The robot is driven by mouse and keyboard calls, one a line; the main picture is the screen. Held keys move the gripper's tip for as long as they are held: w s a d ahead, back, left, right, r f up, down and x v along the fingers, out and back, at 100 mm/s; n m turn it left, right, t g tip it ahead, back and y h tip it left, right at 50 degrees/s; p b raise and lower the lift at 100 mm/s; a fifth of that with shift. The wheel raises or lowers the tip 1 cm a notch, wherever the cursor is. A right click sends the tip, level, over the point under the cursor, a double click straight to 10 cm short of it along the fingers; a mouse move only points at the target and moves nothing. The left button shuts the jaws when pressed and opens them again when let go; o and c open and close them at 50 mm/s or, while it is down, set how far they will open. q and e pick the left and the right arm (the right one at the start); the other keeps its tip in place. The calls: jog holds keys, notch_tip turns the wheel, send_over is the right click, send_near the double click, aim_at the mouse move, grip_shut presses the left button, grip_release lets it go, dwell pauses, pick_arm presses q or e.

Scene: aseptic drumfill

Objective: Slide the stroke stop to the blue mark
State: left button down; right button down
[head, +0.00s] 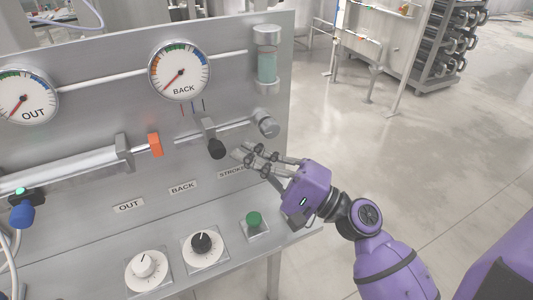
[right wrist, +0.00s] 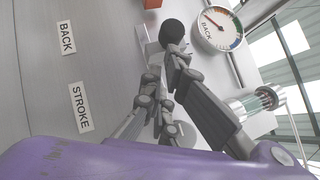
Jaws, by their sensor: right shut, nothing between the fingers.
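The stroke stop is a grey block (head: 207,128) with a black knob (head: 217,149), sitting on a thin horizontal rail on the panel. Several thin coloured marks (head: 192,106) stand on the panel above the rail; the block is close to the rightmost one, and their colours are hard to tell apart. My right gripper (head: 241,153) is shut and empty, just right of the knob. In the right wrist view the black knob (right wrist: 172,33) shows just beyond the fingertips (right wrist: 164,62); I cannot tell whether they touch it.
The BACK gauge (head: 179,71) is above the rail and a round end fitting (head: 265,124) is at its right. A green button (head: 254,219) and dials (head: 202,246) are on the ledge below. An orange piece (head: 155,145) is left of the stop. Open floor lies right.

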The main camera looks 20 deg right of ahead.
pick_arm(q)
jog(key=shift+s, duration=0.1)
pick_arm(e)
jog(key=shift+a, duration=0.2)
jog(key=shift+a+r, duration=0.2)
jog(key=shift+a, duration=0.45)
pick_arm(q)
jog(key=shift+s+d+f, duration=0.1)
jog(key=shift+s, duration=0.05)
pick_arm(e)
jog(key=shift+w+f, duration=0.1)
